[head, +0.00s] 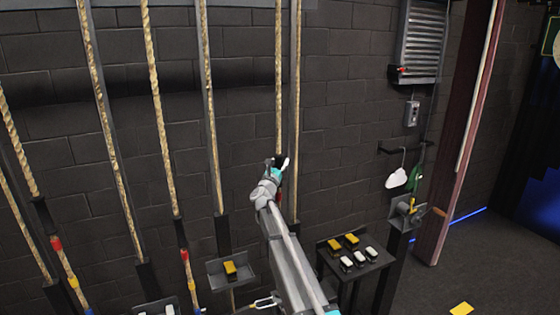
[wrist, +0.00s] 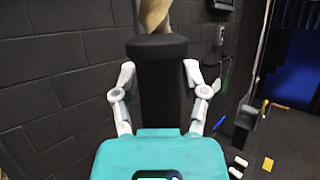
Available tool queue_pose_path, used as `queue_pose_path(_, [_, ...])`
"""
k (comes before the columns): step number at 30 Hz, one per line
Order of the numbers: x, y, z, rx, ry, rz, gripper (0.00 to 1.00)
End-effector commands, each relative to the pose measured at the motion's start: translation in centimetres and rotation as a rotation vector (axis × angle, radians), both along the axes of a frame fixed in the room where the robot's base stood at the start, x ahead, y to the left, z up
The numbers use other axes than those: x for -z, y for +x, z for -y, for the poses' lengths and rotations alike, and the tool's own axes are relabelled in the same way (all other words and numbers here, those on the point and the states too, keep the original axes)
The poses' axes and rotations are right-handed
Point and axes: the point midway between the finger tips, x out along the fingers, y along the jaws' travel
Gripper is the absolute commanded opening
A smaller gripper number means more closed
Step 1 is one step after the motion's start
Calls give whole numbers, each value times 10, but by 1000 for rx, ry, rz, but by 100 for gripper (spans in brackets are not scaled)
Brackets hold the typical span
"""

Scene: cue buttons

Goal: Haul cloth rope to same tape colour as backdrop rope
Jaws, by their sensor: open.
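Several tan ropes hang along the dark wall in the head view. A left rope (head: 64,262) has red, yellow and blue tape low down, and another rope (head: 187,262) has red tape below a black sleeve. No label tells which is the cloth or backdrop rope. My gripper (head: 280,162) is raised at the rope (head: 278,80) right of centre, hiding part of it. In the wrist view, the open fingers of my gripper (wrist: 158,85) stand either side of a black sleeve (wrist: 157,48), with rope (wrist: 153,14) above it. Contact cannot be told.
A small black table (head: 375,258) with yellow and white blocks stands right of my arm. A grey tray (head: 232,273) with a yellow block is left of it. A reddish post (head: 455,170) and a wall hook with hanging items stand further right.

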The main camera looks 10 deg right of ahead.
Motion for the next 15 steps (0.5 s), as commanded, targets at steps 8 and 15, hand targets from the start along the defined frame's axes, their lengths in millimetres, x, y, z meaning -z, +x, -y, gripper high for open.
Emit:
queue_pose_path(8, [0, 1, 1, 0, 0, 0, 58])
queue_pose_path(15, [0, 1, 1, 0, 0, 0, 24])
